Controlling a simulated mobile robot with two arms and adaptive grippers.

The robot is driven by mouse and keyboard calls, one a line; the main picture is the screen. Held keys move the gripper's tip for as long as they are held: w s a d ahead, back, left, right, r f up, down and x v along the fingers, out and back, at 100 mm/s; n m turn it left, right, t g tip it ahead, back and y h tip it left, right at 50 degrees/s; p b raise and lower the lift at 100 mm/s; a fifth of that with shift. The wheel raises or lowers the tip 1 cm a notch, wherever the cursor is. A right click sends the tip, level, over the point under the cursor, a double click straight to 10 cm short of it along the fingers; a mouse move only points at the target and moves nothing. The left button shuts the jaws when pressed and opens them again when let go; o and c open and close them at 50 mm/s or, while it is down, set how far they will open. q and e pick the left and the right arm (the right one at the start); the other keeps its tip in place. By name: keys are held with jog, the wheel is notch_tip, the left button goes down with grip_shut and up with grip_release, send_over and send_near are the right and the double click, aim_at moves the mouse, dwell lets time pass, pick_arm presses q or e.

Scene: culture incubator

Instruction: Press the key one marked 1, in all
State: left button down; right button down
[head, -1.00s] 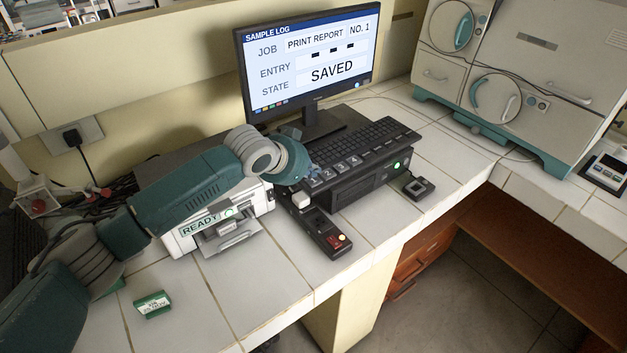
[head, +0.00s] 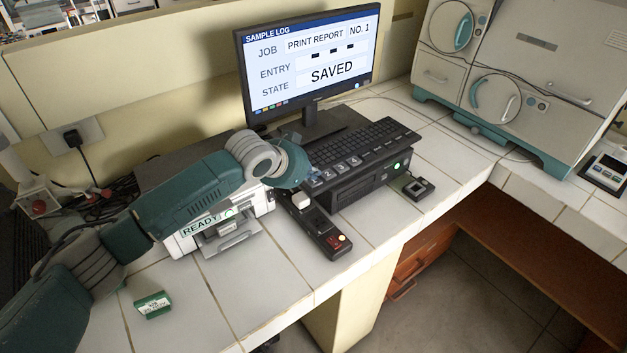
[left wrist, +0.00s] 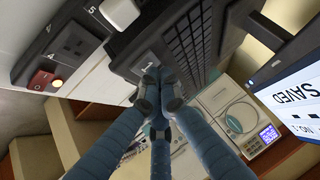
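The keyboard (head: 372,146) sits on a black box below the monitor (head: 310,60), with a row of larger number keys (head: 340,167) at its left end. The 2, 3 and 4 keys can be made out; key 1 is close to my left gripper (head: 308,172) and hard to read. In the left wrist view, the fingers of my left gripper (left wrist: 158,82) are together and empty, with the tips over the number-key end of the keyboard (left wrist: 185,45). I cannot tell whether they touch a key. The screen reads PRINT REPORT, NO. 1, three dashes and SAVED. My right gripper is out of view.
A power strip (head: 324,232) with a lit red switch lies in front of the keyboard. A printer (head: 205,235) showing READY stands left, under my arm. A green-and-white box (head: 152,304) lies near the front edge. An incubator (head: 530,75) stands at the right.

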aim_at(312, 182)
pick_arm(q)
jog(key=shift+f, duration=0.35)
dwell(0.8)
jog(key=shift+r+p, duration=0.75)
jog(key=shift+p, duration=0.15)
jog(key=shift+r, duration=0.1)
notch_tip(312, 182, up, 5)
jog(key=p, duration=0.5)
dwell(0.5)
